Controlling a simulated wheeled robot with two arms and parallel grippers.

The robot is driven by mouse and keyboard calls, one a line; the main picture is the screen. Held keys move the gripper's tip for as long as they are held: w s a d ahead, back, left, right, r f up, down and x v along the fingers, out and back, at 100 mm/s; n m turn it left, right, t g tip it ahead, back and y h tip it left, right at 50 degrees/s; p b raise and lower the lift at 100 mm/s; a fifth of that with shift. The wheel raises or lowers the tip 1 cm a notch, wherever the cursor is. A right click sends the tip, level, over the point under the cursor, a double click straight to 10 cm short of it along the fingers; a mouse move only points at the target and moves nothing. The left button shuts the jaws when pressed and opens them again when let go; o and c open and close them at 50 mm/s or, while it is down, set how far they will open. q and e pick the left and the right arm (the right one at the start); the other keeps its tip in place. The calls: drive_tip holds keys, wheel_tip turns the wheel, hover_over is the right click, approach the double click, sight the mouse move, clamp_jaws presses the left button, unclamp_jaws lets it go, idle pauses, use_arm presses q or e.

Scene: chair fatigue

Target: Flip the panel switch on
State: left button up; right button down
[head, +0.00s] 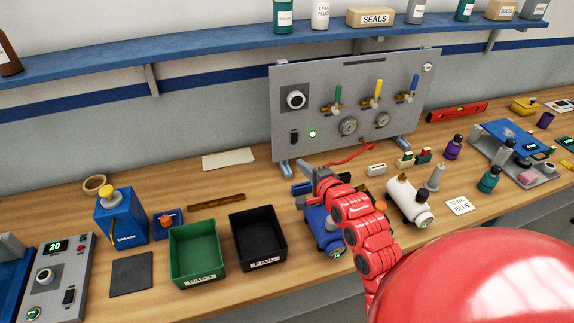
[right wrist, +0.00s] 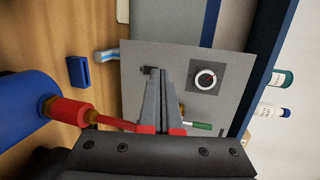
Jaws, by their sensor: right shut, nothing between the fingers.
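The grey upright panel (head: 340,95) stands at the back of the bench. Its small black switch (head: 294,137) is at the lower left, below a round black knob (head: 293,99) and beside a lit green lamp (head: 312,133). I cannot tell the switch's position. My right gripper (head: 311,172) is shut and empty, in front of and below the panel's lower left. In the right wrist view its fingers (right wrist: 162,72) point toward the panel (right wrist: 225,105) and partly cover the switch (right wrist: 147,71); I cannot tell if they touch. My left gripper is out of view.
A blue cylinder (head: 318,228) and a white cylinder (head: 408,198) lie near my right arm. A black bin (head: 257,238) and green bin (head: 196,256) stand to the left. A control box (head: 55,280) with a display is at far left. A blue shelf (head: 200,54) runs above.

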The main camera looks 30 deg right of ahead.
drive_tip(key=s+d+f+m+g+h, duration=0.1)
drive_tip(key=s+d+f+h, duration=0.1)
drive_tip(key=d, duration=0.3)
drive_tip(key=p, duration=0.3)
approach(295, 142)
drive_tip(key=x, duration=0.5)
drive_tip(key=shift+b, duration=0.4)
drive_tip(key=shift+w+d+f, duration=0.1)
drive_tip(key=shift+w+f, duration=0.15)
drive_tip(key=shift+w, duration=0.5)
